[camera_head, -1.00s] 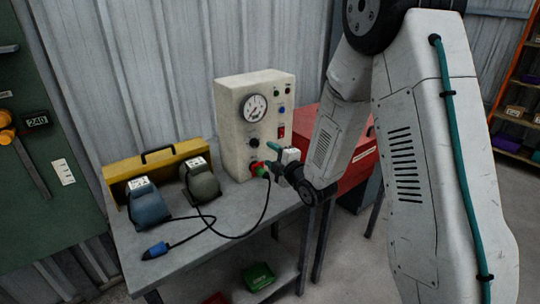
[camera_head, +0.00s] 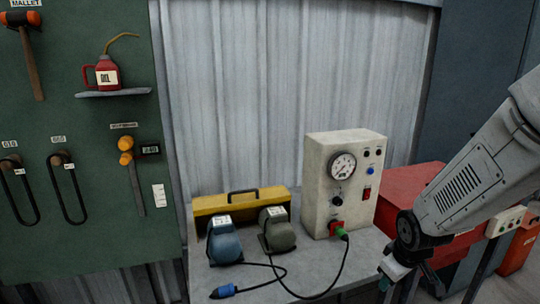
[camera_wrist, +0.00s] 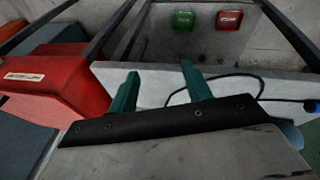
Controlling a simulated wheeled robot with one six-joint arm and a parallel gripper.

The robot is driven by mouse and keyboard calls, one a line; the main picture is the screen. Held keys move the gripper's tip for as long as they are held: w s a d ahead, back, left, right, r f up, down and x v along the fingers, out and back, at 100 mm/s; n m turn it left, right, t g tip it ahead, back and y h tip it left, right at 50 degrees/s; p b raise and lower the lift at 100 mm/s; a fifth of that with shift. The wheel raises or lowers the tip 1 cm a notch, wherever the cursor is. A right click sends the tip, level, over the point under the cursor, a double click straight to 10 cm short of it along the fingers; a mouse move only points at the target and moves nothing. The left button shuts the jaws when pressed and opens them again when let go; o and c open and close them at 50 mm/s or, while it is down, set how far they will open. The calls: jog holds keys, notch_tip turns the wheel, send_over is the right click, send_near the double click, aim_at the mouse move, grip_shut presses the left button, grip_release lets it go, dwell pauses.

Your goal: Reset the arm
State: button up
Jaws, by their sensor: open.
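My gripper (camera_head: 400,280) is at the lower right in the head view, in front of the table's right end and partly cut by the frame's bottom. In the wrist view its two teal fingers (camera_wrist: 158,92) stand apart with nothing between them. The grey table (camera_wrist: 225,82) lies beyond the fingers there. My arm slopes down to the gripper from the right edge of the head view.
A cream gauge box (camera_head: 322,185), a blue device (camera_head: 224,243), a grey-green device (camera_head: 278,235) and a yellow case (camera_head: 215,203) stand on the table. A red box (camera_head: 405,190) is behind my gripper.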

jog(key=s+a+r+m+g, duration=0.1)
jog(key=s+a+r+m, duration=0.1)
jog(key=s+r, duration=0.7)
jog(key=s+a+r+m+g, duration=0.1)
jog(key=s+r+m, duration=0.2)
jog(key=s+r, duration=0.6)
jog(key=s, duration=0.5)
jog(key=shift+s+a+r+m+y, duration=0.25)
jog(key=shift+a+r+m+y, duration=0.05)
jog(key=shift+a+r+y, duration=0.1)
